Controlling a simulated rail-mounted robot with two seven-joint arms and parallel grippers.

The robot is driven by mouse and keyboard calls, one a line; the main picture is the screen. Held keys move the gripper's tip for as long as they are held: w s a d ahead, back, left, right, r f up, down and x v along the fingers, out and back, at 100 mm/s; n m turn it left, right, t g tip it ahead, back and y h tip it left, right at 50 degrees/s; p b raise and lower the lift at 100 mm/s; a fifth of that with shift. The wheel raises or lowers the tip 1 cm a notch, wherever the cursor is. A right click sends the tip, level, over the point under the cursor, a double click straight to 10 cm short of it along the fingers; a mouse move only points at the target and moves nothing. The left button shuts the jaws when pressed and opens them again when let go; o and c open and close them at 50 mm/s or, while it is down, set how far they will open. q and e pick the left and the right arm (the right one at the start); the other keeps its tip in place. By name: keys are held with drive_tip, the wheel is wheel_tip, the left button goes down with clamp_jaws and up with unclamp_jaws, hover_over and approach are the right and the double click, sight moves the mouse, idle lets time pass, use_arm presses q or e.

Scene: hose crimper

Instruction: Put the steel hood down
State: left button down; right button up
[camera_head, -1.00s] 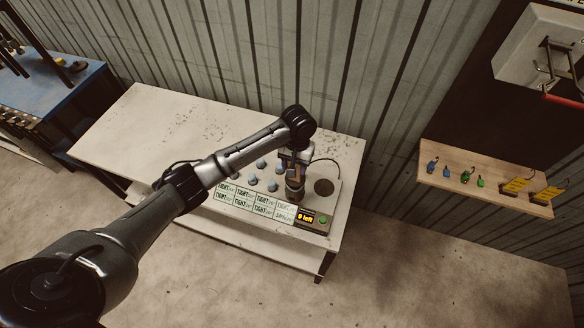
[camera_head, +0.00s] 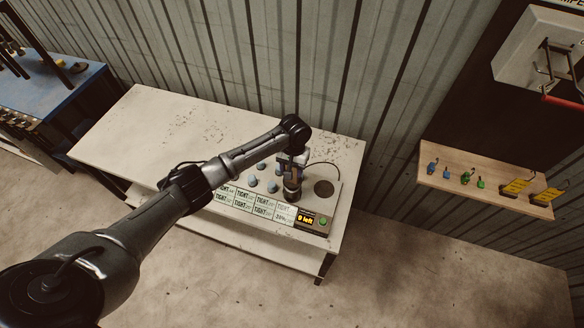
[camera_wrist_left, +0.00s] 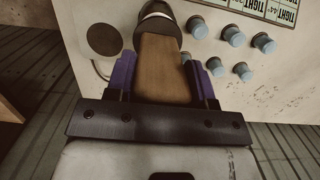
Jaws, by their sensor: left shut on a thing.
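The steel hood (camera_head: 292,194) is a short dark metal cylinder on the panel, left of a round dark disc (camera_head: 324,187). My left gripper (camera_head: 291,166) is above it. In the wrist view the gripper's purple fingers (camera_wrist_left: 163,78) are shut around a brown handle (camera_wrist_left: 163,65), and the hood's metal rim (camera_wrist_left: 158,11) shows at its far end. The hood seems to be at or just above the panel face; I cannot tell whether it touches. What lies under it is hidden. My right gripper is not in view.
The panel holds several blue-grey knobs (camera_head: 273,187) left of the hood, a row of TIGHT labels (camera_head: 262,203), a small yellow-lit display (camera_head: 306,219) and a green button (camera_head: 323,221). The white table (camera_head: 150,130) is clear at left. A wooden shelf (camera_head: 485,190) hangs at right.

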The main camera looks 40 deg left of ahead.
use_arm(q)
drive_tip(key=shift+f, duration=0.15)
drive_tip(key=shift+c, duration=2.4)
unclamp_jaws()
drive_tip(key=r, duration=0.4)
drive_tip(key=w+r, duration=0.1)
drive_tip(key=r, duration=0.7)
drive_tip(key=shift+w+a+r, duration=0.1)
drive_tip(key=shift+w+a, duration=0.15)
drive_tip(key=shift+w, duration=0.1)
drive_tip(key=s+d+f+m+t, duration=0.2)
drive_tip(key=s+d+f+m, duration=0.3)
drive_tip(key=s+d+f, duration=0.9)
drive_tip(key=s+r+m+t, duration=0.1)
drive_tip(key=s+r+t, duration=0.2)
drive_tip(key=s, duration=1.8)
drive_tip(key=shift+s+a+r, duration=0.15)
drive_tip(key=shift+a+r, duration=0.15)
drive_tip(key=shift+r, duration=0.1)
